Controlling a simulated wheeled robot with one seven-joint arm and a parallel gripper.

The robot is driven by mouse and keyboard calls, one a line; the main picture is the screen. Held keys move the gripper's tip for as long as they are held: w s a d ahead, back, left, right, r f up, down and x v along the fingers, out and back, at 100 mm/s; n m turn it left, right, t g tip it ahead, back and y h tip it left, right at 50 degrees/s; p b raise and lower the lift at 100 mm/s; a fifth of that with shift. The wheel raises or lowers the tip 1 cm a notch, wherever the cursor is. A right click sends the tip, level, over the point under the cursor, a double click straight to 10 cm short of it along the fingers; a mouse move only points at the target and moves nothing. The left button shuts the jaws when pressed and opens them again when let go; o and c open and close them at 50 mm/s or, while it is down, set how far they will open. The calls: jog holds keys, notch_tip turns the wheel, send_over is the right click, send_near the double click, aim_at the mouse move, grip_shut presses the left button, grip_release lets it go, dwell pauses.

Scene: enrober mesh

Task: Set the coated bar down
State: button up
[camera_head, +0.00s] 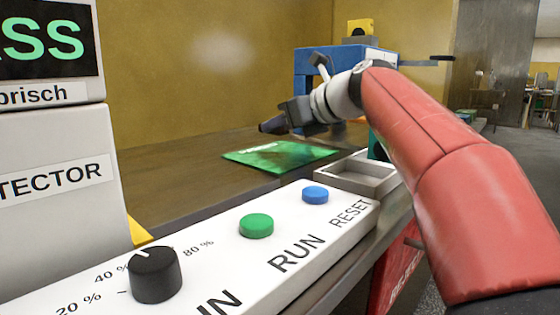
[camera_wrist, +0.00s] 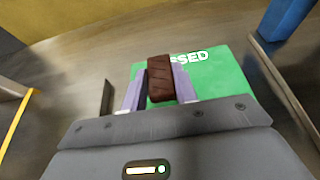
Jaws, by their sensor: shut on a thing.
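The coated bar (camera_wrist: 160,79) is a dark brown chocolate bar with ridges on top, seen in the wrist view between the two purple-grey fingers of my gripper (camera_wrist: 160,85). The gripper is shut on it. In the head view my gripper (camera_head: 272,126) is above the table, over the far-left part of a green mat (camera_head: 285,155). The bar is hard to make out there. The green mat also shows in the wrist view (camera_wrist: 229,88), behind and below the bar, with white lettering ending in "SSED". I cannot tell how high the bar is above the mat.
A white control panel with a black knob (camera_head: 156,275), a green button (camera_head: 256,225) and a blue button (camera_head: 315,195) is in front. A grey open tray (camera_head: 345,181) stands right of the mat. A blue frame (camera_head: 310,62) rises behind. The brown table is clear left of the mat.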

aim_at(281, 159)
jog(key=shift+f+b, duration=1)
jog(key=shift+f, duration=1.4)
jog(key=shift+f, duration=0.1)
jog(key=o, duration=0.7)
jog(key=shift+o, duration=0.2)
jog(key=shift+s+d+r, duration=0.1)
jog(key=shift+r, duration=0.1)
jog(key=p+v, duration=0.2)
jog(key=v, duration=0.9)
jog(key=shift+s+d, duration=0.25)
jog(key=shift+r, duration=0.1)
